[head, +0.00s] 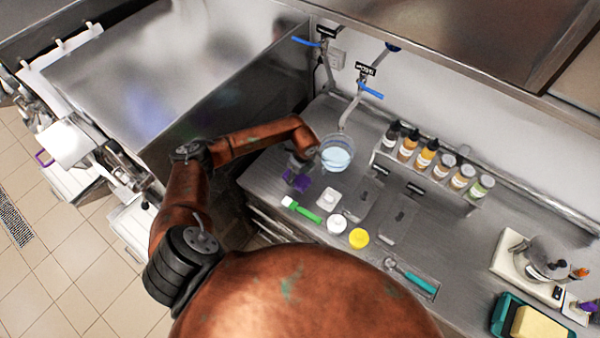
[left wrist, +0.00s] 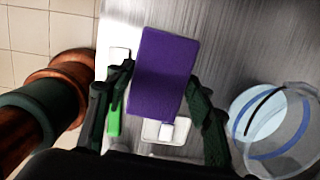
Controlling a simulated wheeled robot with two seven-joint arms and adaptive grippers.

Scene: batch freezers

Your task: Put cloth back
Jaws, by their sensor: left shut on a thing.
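The purple cloth (head: 297,181) is near the left end of the steel counter. It also shows in the left wrist view (left wrist: 163,72) as a folded purple block between the two dark fingers. My left gripper (head: 299,170) is shut on the cloth, with the fingers on either side of it. I cannot tell whether the cloth touches the counter. A small white dish (head: 327,197) lies just right of the cloth and also shows below it in the left wrist view (left wrist: 152,131). My right gripper is not in view.
A clear bucket (head: 336,157) of pale liquid stands close right of my left gripper, under the taps. A green-handled brush (head: 303,211), a white lid (head: 337,224) and a yellow lid (head: 358,238) lie nearby. Several bottles (head: 427,153) stand at the back wall.

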